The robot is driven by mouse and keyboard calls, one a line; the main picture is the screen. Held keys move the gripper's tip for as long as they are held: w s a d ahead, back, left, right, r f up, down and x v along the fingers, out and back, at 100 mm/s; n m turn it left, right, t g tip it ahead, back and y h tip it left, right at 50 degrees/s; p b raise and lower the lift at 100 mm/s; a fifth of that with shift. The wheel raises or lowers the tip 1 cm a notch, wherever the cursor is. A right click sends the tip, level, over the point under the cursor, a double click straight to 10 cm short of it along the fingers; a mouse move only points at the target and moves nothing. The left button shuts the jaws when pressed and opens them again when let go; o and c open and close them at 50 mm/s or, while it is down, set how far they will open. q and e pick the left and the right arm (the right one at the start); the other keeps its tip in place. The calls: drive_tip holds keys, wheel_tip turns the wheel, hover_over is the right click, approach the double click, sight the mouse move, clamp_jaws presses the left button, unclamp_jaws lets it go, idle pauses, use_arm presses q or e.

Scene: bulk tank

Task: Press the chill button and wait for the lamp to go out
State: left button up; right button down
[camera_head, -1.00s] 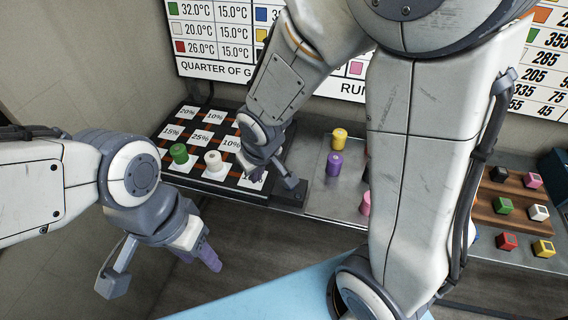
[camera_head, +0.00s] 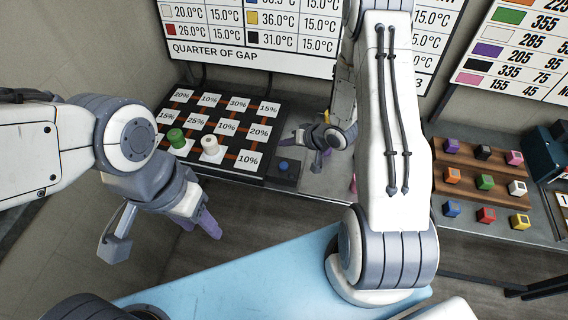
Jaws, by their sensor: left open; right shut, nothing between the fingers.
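A small dark box with a blue button (camera_head: 284,166) on top stands at the right edge of the checkered board (camera_head: 237,171). I take it as the chill button; its label is not readable. My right gripper (camera_head: 304,149) is just right of and behind the button, apart from it in the picture, with nothing held. My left gripper (camera_head: 165,232) is open and empty, in front of the bench at the left. No lamp can be made out.
A green peg (camera_head: 176,138) and a white peg (camera_head: 210,146) stand on the board. A yellow peg is mostly hidden behind my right gripper. Coloured cubes sit on a wooden rack (camera_head: 467,183) at the right. Number charts (camera_head: 250,35) hang behind. A light blue surface (camera_head: 245,275) lies in front.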

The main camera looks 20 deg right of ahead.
drive_tip(key=shift+f, duration=0.1)
drive_tip(key=b, duration=0.7)
hover_over(286, 167)
wheel_tip(286, 167, down, 7)
drive_tip(key=shift+r, duration=0.1)
drive_tip(key=shift+f+b, duration=0.45)
drive_tip(key=shift+f, duration=0.45)
drive_tip(key=shift+f, duration=0.1)
idle(0.9)
drive_tip(key=shift+f, duration=0.35)
drive_tip(key=shift+f+b, duration=0.5)
drive_tip(key=shift+b, duration=0.05)
idle(0.5)
drive_tip(key=shift+r, duration=0.1)
drive_tip(key=shift+r+p, duration=0.85)
drive_tip(key=shift+p, duration=0.05)
